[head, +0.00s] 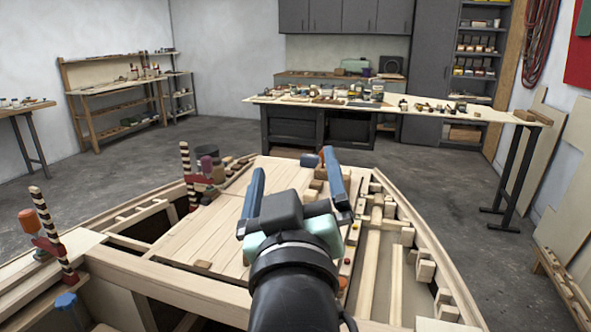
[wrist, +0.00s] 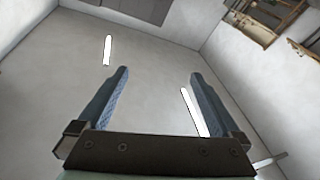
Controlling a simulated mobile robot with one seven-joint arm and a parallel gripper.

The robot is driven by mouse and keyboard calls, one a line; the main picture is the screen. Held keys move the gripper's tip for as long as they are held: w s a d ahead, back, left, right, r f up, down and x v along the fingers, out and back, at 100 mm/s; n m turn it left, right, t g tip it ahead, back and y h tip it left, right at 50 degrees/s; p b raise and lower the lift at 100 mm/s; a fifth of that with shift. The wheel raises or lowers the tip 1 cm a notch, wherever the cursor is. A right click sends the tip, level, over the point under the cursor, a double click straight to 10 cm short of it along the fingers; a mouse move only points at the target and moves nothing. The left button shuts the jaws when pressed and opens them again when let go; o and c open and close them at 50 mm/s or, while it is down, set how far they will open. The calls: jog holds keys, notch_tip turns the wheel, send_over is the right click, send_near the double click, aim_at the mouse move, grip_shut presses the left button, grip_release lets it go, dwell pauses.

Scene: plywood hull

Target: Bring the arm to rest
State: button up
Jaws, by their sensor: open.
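My gripper (head: 292,178) is in the middle of the head view, on the end of my dark arm, above the plywood deck of the hull (head: 205,232). Its two blue fingers are spread wide with nothing held between them. In the wrist view my gripper (wrist: 157,85) also shows open and empty, with pale walls or ceiling and white light strips (wrist: 107,50) behind it. The fingers hide part of the deck and some small items on it. I cannot tell the height of the gripper above the deck.
Striped clamps (head: 188,172) stand on the hull's left edge, with another clamp (head: 52,235) nearer. Small blocks (head: 378,215) lie along the right side. A long workbench (head: 480,113) stands behind, shelves (head: 120,85) at back left. Bare floor (head: 440,165) lies around the hull.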

jog(key=s+r+m+t, duration=0.2)
jog(key=s+r+t, duration=0.1)
jog(key=s+r, duration=0.4)
jog(key=s+r+m+t, duration=0.2)
jog(key=s+r+t, duration=0.25)
jog(key=r, duration=0.55)
notch_tip(320, 180, up, 13)
jog(key=s+p, duration=0.1)
jog(key=p, duration=1.1)
jog(key=shift+s+r, duration=0.2)
jog(key=shift+s, duration=0.2)
